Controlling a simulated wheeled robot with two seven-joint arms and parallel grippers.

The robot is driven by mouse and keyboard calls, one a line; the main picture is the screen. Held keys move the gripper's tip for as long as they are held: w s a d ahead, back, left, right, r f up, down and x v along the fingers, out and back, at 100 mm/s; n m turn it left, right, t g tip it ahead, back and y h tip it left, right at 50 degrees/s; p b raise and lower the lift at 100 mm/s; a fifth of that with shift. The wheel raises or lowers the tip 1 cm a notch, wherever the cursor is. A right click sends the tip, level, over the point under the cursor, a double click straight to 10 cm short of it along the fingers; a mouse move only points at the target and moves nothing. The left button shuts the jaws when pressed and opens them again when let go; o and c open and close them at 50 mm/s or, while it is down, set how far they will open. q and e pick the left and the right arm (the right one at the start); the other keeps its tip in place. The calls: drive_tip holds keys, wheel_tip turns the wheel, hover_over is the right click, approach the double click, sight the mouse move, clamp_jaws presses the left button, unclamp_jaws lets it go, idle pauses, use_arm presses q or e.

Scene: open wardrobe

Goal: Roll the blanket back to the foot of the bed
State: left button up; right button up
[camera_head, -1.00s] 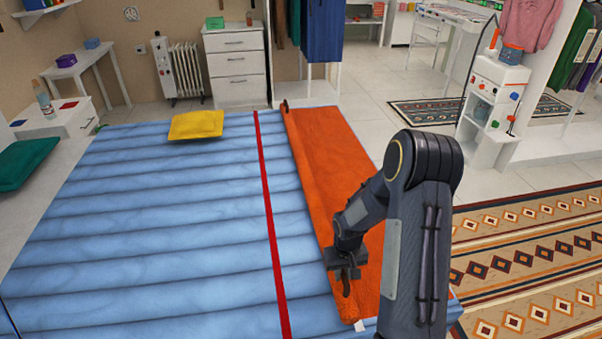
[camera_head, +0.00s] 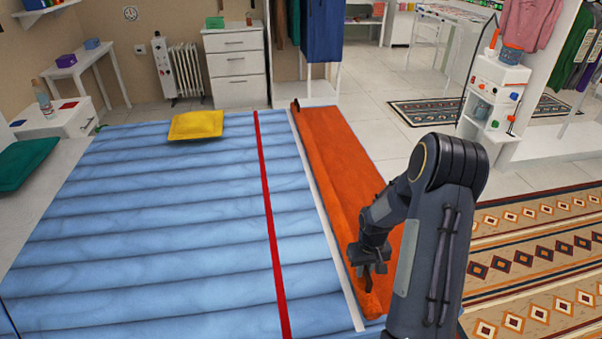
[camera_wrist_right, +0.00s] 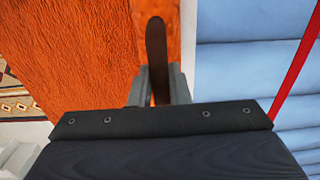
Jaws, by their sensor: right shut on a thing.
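The orange blanket (camera_head: 338,165) lies along the right side of the blue bed (camera_head: 160,235), with a rolled edge on its left. A dark handle (camera_head: 367,280) stands at the near end of that roll, and a similar one (camera_head: 295,105) at the far end. My right gripper (camera_head: 370,266) is shut on the near handle. The right wrist view also shows the handle (camera_wrist_right: 157,60) between the fingers, with the blanket (camera_wrist_right: 70,50) beside it. A white strip (camera_head: 335,245) shows on the bed just left of the roll. My left gripper is not in view.
A red line (camera_head: 268,205) runs along the bed, left of the blanket. A yellow pillow (camera_head: 196,125) lies at the bed's far side. Patterned rugs (camera_head: 540,255) cover the floor on the right. A white shelf unit (camera_head: 490,110) stands at the upper right.

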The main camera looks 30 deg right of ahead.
drive_tip(key=shift+d, duration=0.1)
drive_tip(key=shift+s+d, duration=0.4)
drive_tip(key=shift+d, duration=0.85)
drive_tip(key=shift+s+d, duration=0.4)
drive_tip(key=shift+d, duration=0.8)
drive_tip(key=shift+s+d, duration=0.4)
drive_tip(key=shift+d, duration=0.85)
drive_tip(key=shift+d, duration=0.1)
drive_tip(key=shift+s+d+b, duration=0.15)
drive_tip(key=shift+s+d, duration=0.25)
drive_tip(key=shift+d, duration=0.85)
drive_tip(key=shift+s+d+b, duration=0.2)
drive_tip(key=shift+s+d, duration=0.2)
drive_tip(key=shift+d, duration=0.85)
drive_tip(key=shift+s+d+b, duration=0.15)
drive_tip(key=shift+s+d, duration=0.25)
drive_tip(key=shift+d, duration=0.85)
drive_tip(key=shift+s+d+b, duration=0.1)
drive_tip(key=shift+s+d, duration=0.15)
drive_tip(key=shift+d, duration=0.5)
drive_tip(key=shift+s+d+b, duration=0.1)
drive_tip(key=shift+s+d, duration=0.1)
drive_tip(key=shift+d, duration=0.6)
drive_tip(key=shift+s+d+b, duration=0.1)
drive_tip(key=shift+s+d, duration=0.15)
drive_tip(key=shift+d, duration=0.5)
